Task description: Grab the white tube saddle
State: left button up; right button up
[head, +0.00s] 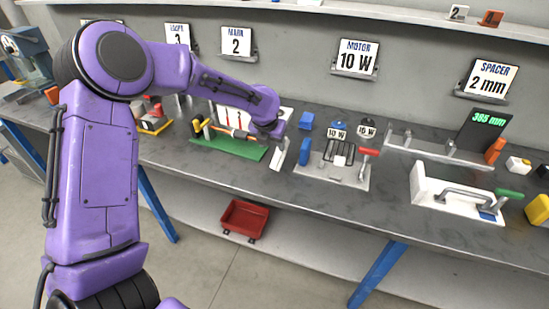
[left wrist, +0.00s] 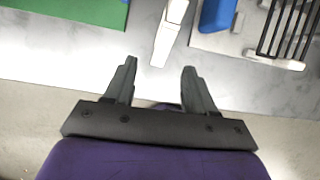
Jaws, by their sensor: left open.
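A slim white piece (head: 278,154) with a greyer upper end lies on the grey bench, right of the green board (head: 228,142). It may be the white tube saddle, but its shape is too small to be sure. In the left wrist view the white piece (left wrist: 165,45) lies ahead of my left gripper (left wrist: 159,66), roughly in line with the gap between the fingers. That gripper is open and empty, its fingers apart. In the head view its fingers are hard to make out below the purple wrist. My right gripper is not in view.
Right of the white piece stand a blue block (head: 304,152) and a grey plate with a black rack (head: 338,152). A white block with a bent grey tube (head: 455,196) is further right. The bench's front strip is mostly clear. A red bin (head: 245,218) is below.

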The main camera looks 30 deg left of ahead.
aim_at(275, 158)
pick_arm(q)
jog(key=x, duration=0.3)
jog(key=p+x, duration=0.1)
jog(key=x, duration=0.2)
jog(key=shift+s+d+f, duration=0.15)
jog(key=shift+d+f, duration=0.05)
jog(key=shift+f, duration=0.1)
jog(key=shift+a+f, duration=0.1)
jog(key=shift+f, duration=0.25)
jog(key=shift+f+p, duration=0.2)
jog(key=shift+p, duration=0.15)
jog(key=shift+c, duration=0.3)
grip_shut()
jog(key=o, duration=0.5)
grip_release()
